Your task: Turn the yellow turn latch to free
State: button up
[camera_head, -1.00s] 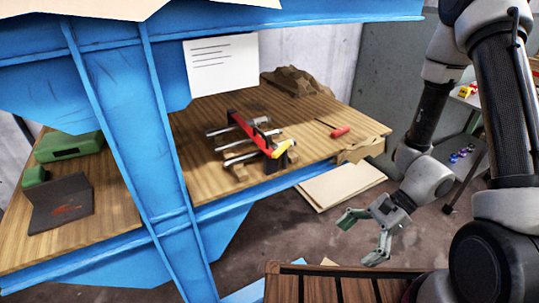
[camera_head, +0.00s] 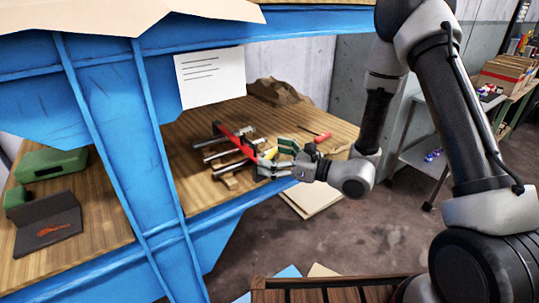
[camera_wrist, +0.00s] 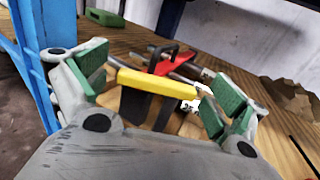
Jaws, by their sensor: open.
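The yellow turn latch (camera_wrist: 157,83) is a short yellow bar on a dark mount (camera_wrist: 148,106), in the middle of the wrist view. It lies crosswise between the green pads of my gripper (camera_wrist: 160,95), with space visible at both ends. In the head view the latch (camera_head: 271,153) shows at the near end of a red bar (camera_head: 233,138). My gripper (camera_head: 277,161) is open around or just in front of it; contact cannot be told. Behind the latch, the red bar carries a black handle (camera_wrist: 163,55) and lies over metal rods (camera_head: 218,155).
The fixture sits on a wooden workbench (camera_head: 188,187) with a blue frame post (camera_head: 150,170) to the left. A brown rough lump (camera_head: 273,91) lies behind.

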jog(key=shift+w+a, duration=0.15)
jog(key=shift+a, duration=0.25)
jog(key=c, duration=1)
jog(key=shift+c, duration=0.2)
jog(key=shift+n+g, duration=0.3)
jog(key=n+g, duration=0.2)
jog(key=g, duration=0.1)
jog(key=n+g+y, duration=0.1)
jog(key=n+g, duration=0.1)
jog(key=g, duration=0.1)
jog(key=d+n+g+y, duration=0.1)
jog(key=n+g, duration=0.1)
jog(key=g, duration=0.1)
jog(key=n+g+h, duration=0.1)
jog(key=n+g, duration=0.1)
jog(key=g, duration=0.1)
jog(key=n+g+h, duration=0.1)
jog(key=g, duration=0.1)
jog(key=d+n+g, duration=0.1)
jog(key=n+g, duration=0.1)
jog(key=g, duration=0.1)
jog(key=shift+n+g+h, duration=0.3)
jog(key=shift+h, duration=0.1)
jog(key=shift+w+g, duration=0.1)
jog(key=shift+g, duration=0.2)
jog(key=o, duration=1)
